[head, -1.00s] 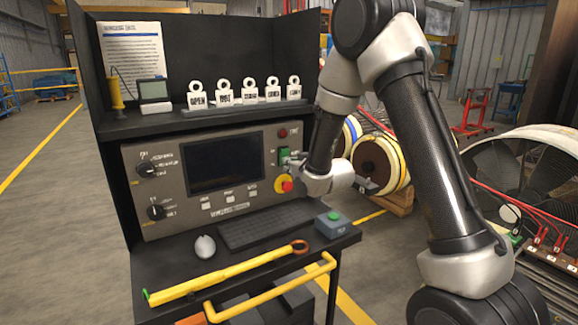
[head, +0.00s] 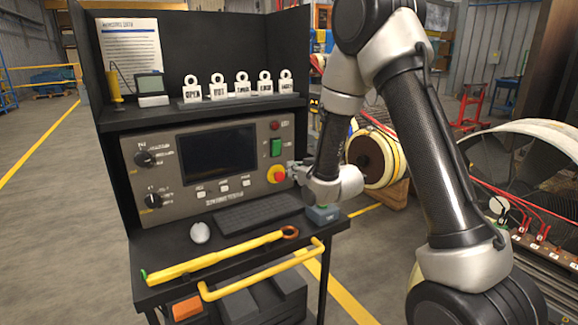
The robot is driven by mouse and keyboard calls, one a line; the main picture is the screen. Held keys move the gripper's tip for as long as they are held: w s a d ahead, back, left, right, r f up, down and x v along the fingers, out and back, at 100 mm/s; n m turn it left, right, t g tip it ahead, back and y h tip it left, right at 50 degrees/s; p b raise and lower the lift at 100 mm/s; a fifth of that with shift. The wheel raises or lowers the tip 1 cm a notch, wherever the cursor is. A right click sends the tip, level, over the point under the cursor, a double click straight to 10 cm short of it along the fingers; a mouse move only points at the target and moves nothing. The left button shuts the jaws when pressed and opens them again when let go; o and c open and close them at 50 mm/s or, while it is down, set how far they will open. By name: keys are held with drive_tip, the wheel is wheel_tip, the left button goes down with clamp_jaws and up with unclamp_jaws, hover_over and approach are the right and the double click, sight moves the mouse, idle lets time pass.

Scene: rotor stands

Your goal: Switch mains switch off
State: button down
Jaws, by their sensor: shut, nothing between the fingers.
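The control console panel (head: 135,195) faces me, with a dark screen and two black dials. Contact there is unclear.
White tags (head: 242,86) stand on the shelf above. A yellow handle (head: 262,272) juts from the desk front.

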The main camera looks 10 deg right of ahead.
drive_tip(key=s, duration=0.1)
drive_tip(key=s+d, duration=0.1)
drive_tip(key=s, duration=0.1)
drive_tip(key=s+f, duration=0.1)
drive_tip(key=shift+s+d, duration=0.3)
drive_tip(key=shift+s, duration=0.1)
drive_tip(key=s+d+r+m+g+h, duration=0.2)
drive_tip(key=s+d+r+g+h, duration=0.25)
drive_tip(key=s+d+r, duration=0.75)
drive_tip(key=s+d+r+m+g, duration=0.1)
drive_tip(key=s+g, duration=0.5)
drive_tip(key=s, duration=1.8)
drive_tip(key=shift+d+r+m, duration=0.25)
drive_tip(key=shift+r+m, duration=0.05)
drive_tip(key=shift+r, duration=0.2)
